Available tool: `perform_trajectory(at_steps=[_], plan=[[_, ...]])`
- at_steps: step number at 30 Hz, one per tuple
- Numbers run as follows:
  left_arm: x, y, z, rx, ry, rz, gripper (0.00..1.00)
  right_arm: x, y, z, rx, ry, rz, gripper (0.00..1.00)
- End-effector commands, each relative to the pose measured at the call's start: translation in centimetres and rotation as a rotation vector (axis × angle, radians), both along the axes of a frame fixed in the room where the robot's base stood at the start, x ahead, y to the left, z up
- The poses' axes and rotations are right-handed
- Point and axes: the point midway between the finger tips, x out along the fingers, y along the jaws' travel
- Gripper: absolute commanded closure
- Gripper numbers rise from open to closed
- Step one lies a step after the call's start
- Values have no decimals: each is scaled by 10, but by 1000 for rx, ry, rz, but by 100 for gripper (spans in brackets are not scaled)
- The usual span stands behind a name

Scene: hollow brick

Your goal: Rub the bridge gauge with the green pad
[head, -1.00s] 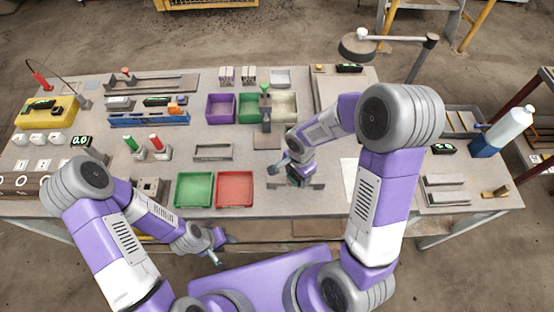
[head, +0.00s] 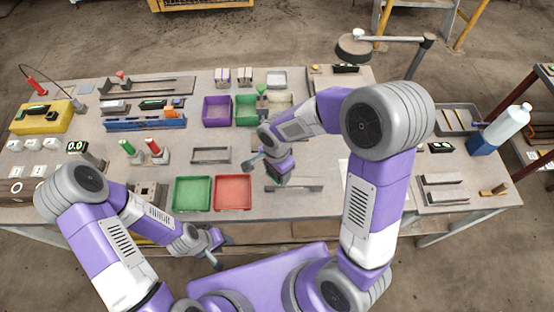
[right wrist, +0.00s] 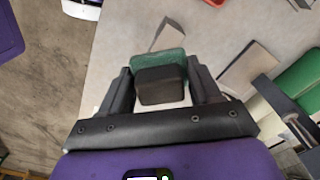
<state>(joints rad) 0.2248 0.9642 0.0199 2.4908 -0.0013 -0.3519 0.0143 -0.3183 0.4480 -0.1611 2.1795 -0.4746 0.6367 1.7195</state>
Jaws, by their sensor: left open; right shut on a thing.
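The bridge gauge (head: 305,185) is a low grey piece lying on the table near its front edge, right of the red tray. In the right wrist view its end (right wrist: 166,34) shows beyond the pad. My right gripper (head: 277,181) is over the gauge's left part. It is shut on the dark block backing the green pad (right wrist: 158,65), seen between its fingers (right wrist: 161,88) in the right wrist view. The pad is at the gauge; whether they touch is hidden. My left gripper (head: 222,251) is open and empty, in front of the table edge.
A green tray (head: 192,208) and a red tray (head: 233,207) lie left of the gauge. A grey rectangular frame (head: 211,162) lies behind them. A white sheet (head: 344,172) lies to the right. A spray-like bottle (head: 497,133) stands at the far right.

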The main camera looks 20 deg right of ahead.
Motion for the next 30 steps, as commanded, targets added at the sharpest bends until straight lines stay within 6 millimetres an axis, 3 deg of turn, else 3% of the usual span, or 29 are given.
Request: perform_trajectory(at_steps=[13,30], plan=[[0,0,29,0,0,0,57,1,3,42,1,-2,6,66],[0,0,30,0,0,0,57,1,3,44,0,-1,8,66]])
